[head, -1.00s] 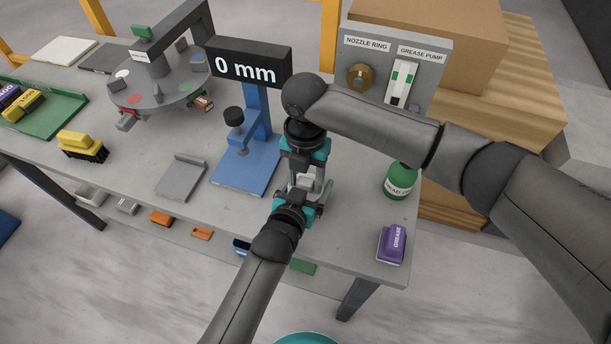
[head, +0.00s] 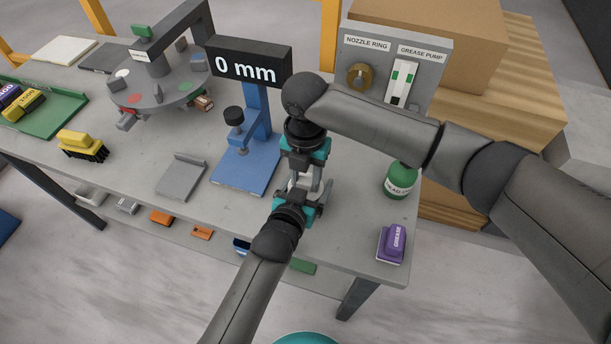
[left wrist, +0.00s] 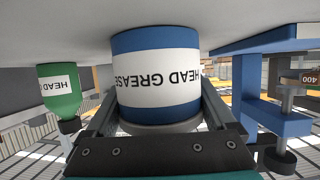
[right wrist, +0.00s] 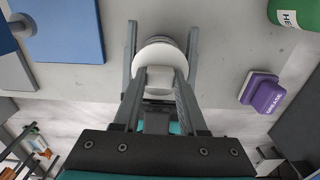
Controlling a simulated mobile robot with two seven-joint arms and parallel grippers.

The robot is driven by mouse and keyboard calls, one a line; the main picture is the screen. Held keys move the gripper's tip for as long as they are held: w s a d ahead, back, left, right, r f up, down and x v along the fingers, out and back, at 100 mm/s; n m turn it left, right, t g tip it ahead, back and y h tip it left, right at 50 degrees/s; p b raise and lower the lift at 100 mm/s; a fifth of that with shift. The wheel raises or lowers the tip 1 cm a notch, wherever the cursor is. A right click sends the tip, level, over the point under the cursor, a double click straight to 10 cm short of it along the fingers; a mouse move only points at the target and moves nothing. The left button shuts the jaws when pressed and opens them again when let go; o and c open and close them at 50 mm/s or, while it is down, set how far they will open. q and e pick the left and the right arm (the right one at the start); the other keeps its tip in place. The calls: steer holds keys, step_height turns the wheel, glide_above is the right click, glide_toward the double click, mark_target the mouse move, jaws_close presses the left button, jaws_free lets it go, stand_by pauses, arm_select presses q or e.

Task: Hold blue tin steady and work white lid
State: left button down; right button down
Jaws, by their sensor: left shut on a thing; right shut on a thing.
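The blue tin (left wrist: 155,42) has a white band reading HEAD GREASE, upside down in the left wrist view. My left gripper (left wrist: 155,105) has a finger on each side of it and is shut on it. The white lid (right wrist: 148,54) is round with a raised block-like knob (right wrist: 160,78), seen from above in the right wrist view. My right gripper (right wrist: 160,70) is shut on the knob, directly above my left gripper. In the head view the right gripper (head: 302,182) and left gripper (head: 299,197) largely hide tin and lid.
A blue stand (head: 240,172) with a "0 mm" display (head: 247,66) is left of the grippers. A green bottle (head: 400,180) and purple grease block (head: 392,243) stand to the right. The table's front edge is close. A grey bracket (head: 181,178) lies further left.

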mark_target(306, 180)
steer(key=shift+r, duration=0.35)
steer(key=shift+a+r, duration=0.15)
steer(key=shift+r, duration=1.25)
steer(key=c, duration=0.9)
jaws_free()
steer(key=o, duration=0.5)
steer(key=shift+f, duration=0.2)
